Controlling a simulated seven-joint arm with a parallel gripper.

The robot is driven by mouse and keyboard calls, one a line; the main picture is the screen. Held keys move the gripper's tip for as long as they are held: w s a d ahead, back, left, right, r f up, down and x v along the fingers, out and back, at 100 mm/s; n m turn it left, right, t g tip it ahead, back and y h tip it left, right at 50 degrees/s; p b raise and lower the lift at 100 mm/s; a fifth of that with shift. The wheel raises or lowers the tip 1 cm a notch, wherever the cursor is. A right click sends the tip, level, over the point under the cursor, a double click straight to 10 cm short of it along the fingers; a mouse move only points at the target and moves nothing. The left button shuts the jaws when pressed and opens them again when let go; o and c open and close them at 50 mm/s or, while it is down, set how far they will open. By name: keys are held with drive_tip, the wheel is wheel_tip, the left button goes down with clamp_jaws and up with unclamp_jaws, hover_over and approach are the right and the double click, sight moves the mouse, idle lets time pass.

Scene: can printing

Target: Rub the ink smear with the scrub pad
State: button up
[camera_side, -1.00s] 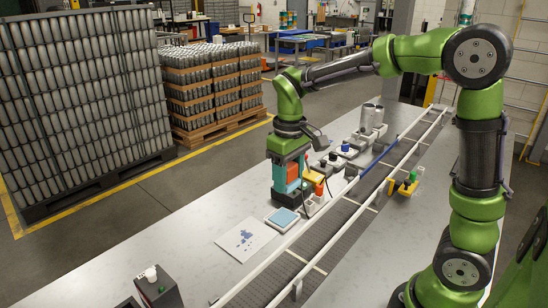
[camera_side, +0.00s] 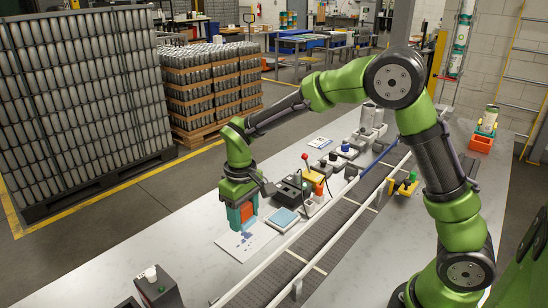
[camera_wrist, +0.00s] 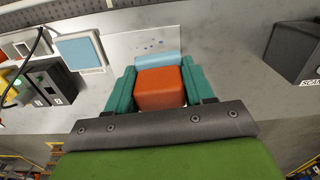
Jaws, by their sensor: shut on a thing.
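The scrub pad (camera_side: 247,212), an orange block with a light-blue face (camera_wrist: 158,59) at its far end, is clamped between the teal fingers of my gripper (camera_side: 241,215). The orange block also shows in the wrist view (camera_wrist: 160,88). The ink smear is several blue marks (camera_side: 245,237) on a white sheet (camera_side: 256,246) on the table. In the wrist view the small marks (camera_wrist: 154,45) lie just beyond the pad. My gripper points down at the sheet's far left part, low over it. I cannot tell whether the pad touches the sheet.
A light-blue square in a white tray (camera_side: 283,219) lies right of the sheet, beside the conveyor (camera_side: 335,226). A black box (camera_side: 288,188) stands behind it. A dark box (camera_side: 158,287) stands at the front left. The table left of the sheet is clear.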

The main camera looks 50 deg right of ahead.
sight(231, 247)
drive_tip(key=shift+m, duration=0.4)
drive_tip(key=shift+w+a+f, duration=0.25)
drive_tip(key=shift+w+f, duration=0.2)
drive_tip(key=shift+f, duration=0.85)
drive_tip(key=shift+w+a+f, duration=0.3)
drive_tip(key=shift+w+f, duration=0.1)
drive_tip(key=shift+f, duration=0.95)
drive_tip(key=shift+w+a+f, duration=0.25)
drive_tip(key=shift+w+f, duration=0.2)
drive_tip(key=shift+f, duration=0.85)
drive_tip(key=shift+d+f, duration=0.5)
drive_tip(key=shift+f, duration=0.1)
drive_tip(key=shift+c, duration=0.3)
drive_tip(key=shift+d, duration=3)
drive_tip(key=shift+a, duration=3.35)
drive_tip(key=shift+w+a, duration=0.2)
drive_tip(key=shift+w, duration=0.4)
drive_tip(key=shift+d, duration=3.5)
drive_tip(key=shift+a, duration=3.55)
wheel_tip(231, 247, up, 8)
